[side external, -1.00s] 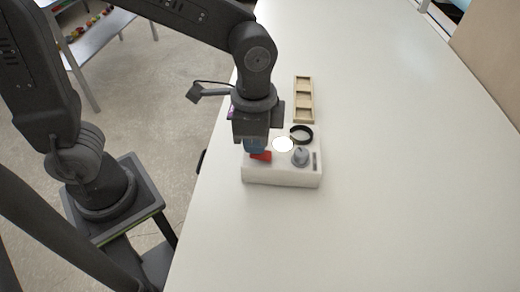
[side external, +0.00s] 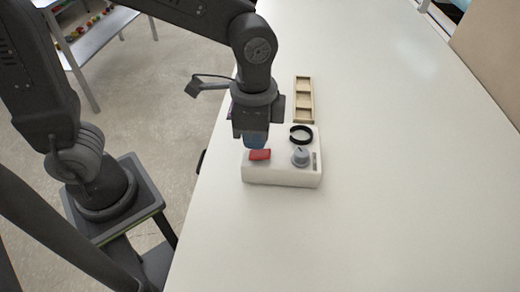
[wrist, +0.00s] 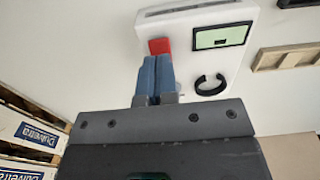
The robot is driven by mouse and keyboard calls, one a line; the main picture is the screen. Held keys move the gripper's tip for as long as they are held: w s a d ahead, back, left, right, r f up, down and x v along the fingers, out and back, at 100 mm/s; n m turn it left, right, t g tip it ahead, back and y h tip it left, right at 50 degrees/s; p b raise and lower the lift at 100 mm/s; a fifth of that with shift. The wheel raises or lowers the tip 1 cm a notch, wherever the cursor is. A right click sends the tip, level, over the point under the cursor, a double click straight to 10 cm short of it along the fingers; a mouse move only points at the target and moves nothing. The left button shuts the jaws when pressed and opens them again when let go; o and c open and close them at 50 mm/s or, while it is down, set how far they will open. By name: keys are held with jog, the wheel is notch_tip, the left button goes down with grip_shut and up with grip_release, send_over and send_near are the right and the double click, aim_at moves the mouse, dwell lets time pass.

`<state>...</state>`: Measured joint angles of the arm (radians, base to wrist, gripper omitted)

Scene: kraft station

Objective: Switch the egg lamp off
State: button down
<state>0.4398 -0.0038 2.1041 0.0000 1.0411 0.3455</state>
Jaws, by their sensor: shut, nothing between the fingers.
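The white unit (side external: 282,178) stands on the table with a red switch (side external: 260,155) at its top left. No lit disc shows on its top now, so the lamp looks dark. My gripper (side external: 254,146) is shut and empty, just behind and above the red switch. In the wrist view my blue fingertips (wrist: 158,64) are together close beside the red switch (wrist: 159,46); I cannot tell if they touch it.
A wooden compartment tray (side external: 304,98) lies behind. The table to the right is clear.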

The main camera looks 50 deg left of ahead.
aim_at(252, 152)
jog(key=shift+r, duration=2.5)
jog(key=shift+s+a+r, duration=0.1)
jog(key=shift+a+r, duration=0.05)
jog(key=shift+a, duration=0.15)
jog(key=s+a+n+t, duration=0.5)
jog(key=a+n, duration=0.4)
jog(key=a, duration=0.3)
jog(key=shift+s+a+r+t, duration=0.2)
jog(key=shift+s+r+t, duration=0.15)
jog(key=shift+s, duration=0.2)
